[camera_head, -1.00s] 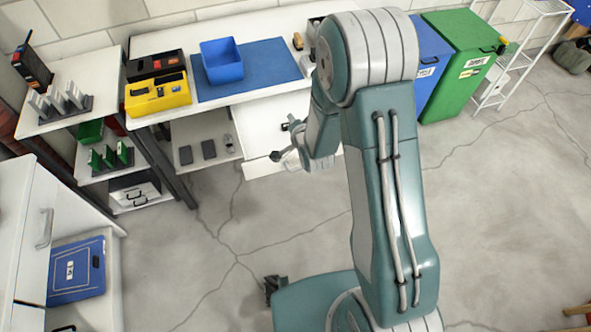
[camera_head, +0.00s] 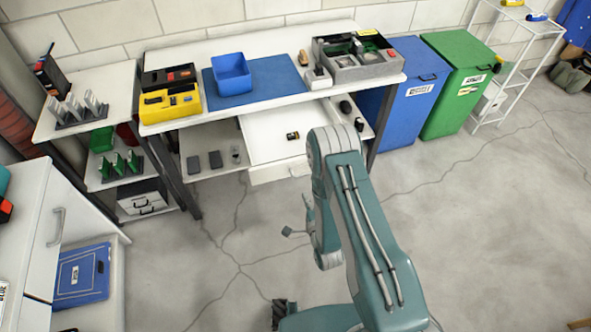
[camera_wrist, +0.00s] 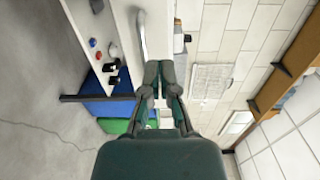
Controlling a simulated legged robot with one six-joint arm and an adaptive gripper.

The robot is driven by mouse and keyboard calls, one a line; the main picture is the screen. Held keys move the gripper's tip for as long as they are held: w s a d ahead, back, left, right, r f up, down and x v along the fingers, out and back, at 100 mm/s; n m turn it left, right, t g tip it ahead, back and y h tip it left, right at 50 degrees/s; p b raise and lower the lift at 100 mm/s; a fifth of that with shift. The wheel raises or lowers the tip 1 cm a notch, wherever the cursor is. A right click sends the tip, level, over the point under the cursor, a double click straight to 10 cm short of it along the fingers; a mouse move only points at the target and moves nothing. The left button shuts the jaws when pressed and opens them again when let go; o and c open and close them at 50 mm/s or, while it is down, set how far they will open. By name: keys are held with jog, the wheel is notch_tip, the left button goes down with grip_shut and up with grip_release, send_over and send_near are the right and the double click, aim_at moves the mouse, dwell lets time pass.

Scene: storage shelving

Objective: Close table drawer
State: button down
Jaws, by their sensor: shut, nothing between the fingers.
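The white table drawer (camera_head: 268,150) is pulled out from under the table (camera_head: 270,32) in the head view. Its front panel (camera_head: 268,175) faces the open floor. A small dark item (camera_head: 292,135) lies inside it. My arm stands in front of the drawer and covers part of its right side. My gripper (camera_head: 297,216) hangs over the floor, in front of and apart from the drawer. In the wrist view my gripper (camera_wrist: 162,68) is shut and empty, with its fingertips close together. A curved grey bar (camera_wrist: 142,35) shows just beyond them; I cannot tell what it is.
A blue bin (camera_head: 410,95) and a green bin (camera_head: 460,85) stand right of the table. A yellow toolbox (camera_head: 170,103), a blue box (camera_head: 232,75) and a grey case (camera_head: 357,62) sit on top. A white cabinet (camera_head: 35,225) is at left. The middle floor is clear.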

aim_at(292, 164)
jog(key=x, duration=1.2)
jog(key=shift+w, duration=0.15)
